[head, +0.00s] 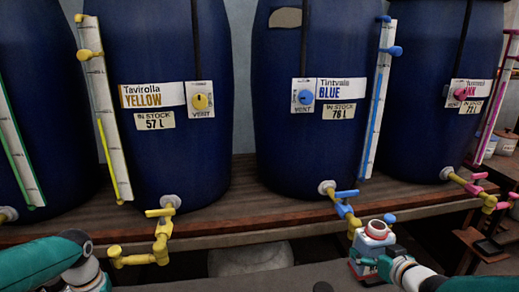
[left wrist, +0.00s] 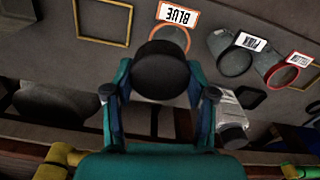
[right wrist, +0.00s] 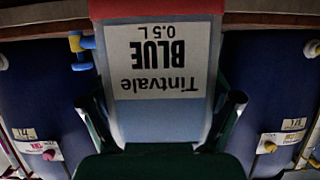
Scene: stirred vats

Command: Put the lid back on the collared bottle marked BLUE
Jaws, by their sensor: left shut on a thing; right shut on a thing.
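My right gripper (head: 383,262) is shut on the collared bottle (head: 376,234), which it holds upright near the blue vat's tap. The bottle's top shows no lid, and a reddish collar surrounds its pale mouth. In the right wrist view, the gripper (right wrist: 162,103) grips the bottle's sides, and the label (right wrist: 158,60) reads Tintvale BLUE 0.5 L upside down. In the left wrist view, my left gripper (left wrist: 160,94) is shut on a round dark lid (left wrist: 165,70). In the head view only part of my left arm shows, at lower left.
The blue vat's tap (head: 346,205) is close to the bottle. The yellow tap (head: 160,238) juts over the shelf edge.

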